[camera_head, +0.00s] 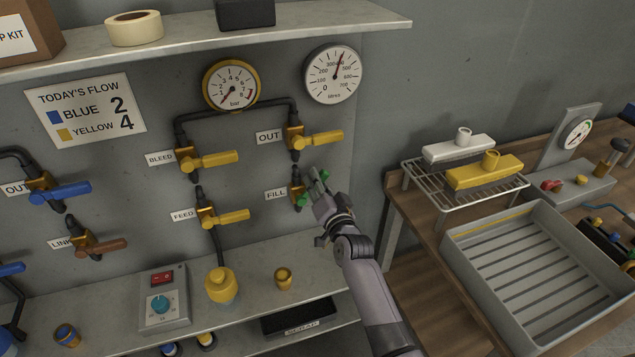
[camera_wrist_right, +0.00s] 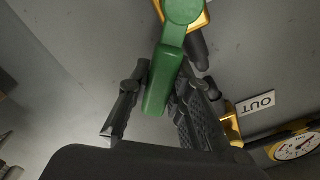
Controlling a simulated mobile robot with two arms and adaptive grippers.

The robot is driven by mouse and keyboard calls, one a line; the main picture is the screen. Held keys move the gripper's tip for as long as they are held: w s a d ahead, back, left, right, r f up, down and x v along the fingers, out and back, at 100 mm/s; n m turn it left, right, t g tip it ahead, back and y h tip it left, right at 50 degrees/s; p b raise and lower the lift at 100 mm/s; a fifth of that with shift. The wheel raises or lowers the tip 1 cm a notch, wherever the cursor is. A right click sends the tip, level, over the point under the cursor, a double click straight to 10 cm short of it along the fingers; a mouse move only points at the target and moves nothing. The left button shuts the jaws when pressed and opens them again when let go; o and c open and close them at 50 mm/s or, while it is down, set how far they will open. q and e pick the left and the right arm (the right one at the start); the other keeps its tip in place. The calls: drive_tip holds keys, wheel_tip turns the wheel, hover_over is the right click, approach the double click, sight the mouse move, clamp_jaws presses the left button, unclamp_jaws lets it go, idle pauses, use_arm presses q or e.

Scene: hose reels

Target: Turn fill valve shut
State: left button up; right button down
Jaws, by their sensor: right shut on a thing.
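The fill valve (camera_head: 297,191) is a brass body with a green lever on the wall panel, beside the FILL label (camera_head: 276,195). My right gripper (camera_head: 318,190) is at this lever and partly hides it in the head view. In the right wrist view the green lever (camera_wrist_right: 160,88) lies between the two fingers of my right gripper (camera_wrist_right: 155,105), which is shut on it. The lever's pivot cap (camera_wrist_right: 184,10) and some brass show at the top. My left gripper is not in view.
The yellow OUT valve (camera_head: 320,139) is just above, and the yellow FEED valve (camera_head: 228,216) is to the left. A shelf (camera_head: 255,262) with a brass cup (camera_head: 283,278) runs below. A bench with a wire rack (camera_head: 410,178) and grey tray (camera_head: 467,262) stands at right.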

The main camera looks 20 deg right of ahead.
drive_tip(key=shift+d+f, duration=0.1)
drive_tip(key=shift+f, duration=0.05)
idle(0.5)
drive_tip(key=shift+d+f+m+b, duration=0.35)
drive_tip(key=shift+f+m+b, duration=0.45)
drive_tip(key=shift+m, duration=0.85)
drive_tip(key=shift+d+f+m+b, duration=0.4)
drive_tip(key=shift+f+m+b, duration=0.45)
drive_tip(key=shift+m, duration=0.85)
drive_tip(key=shift+d+f+m+b, duration=0.35)
drive_tip(key=shift+f+m+b, duration=0.45)
drive_tip(key=shift+m, duration=0.85)
drive_tip(key=shift+f, duration=0.15)
drive_tip(key=c, duration=1.4)
unclamp_jaws()
drive_tip(key=shift+c, duration=0.2)
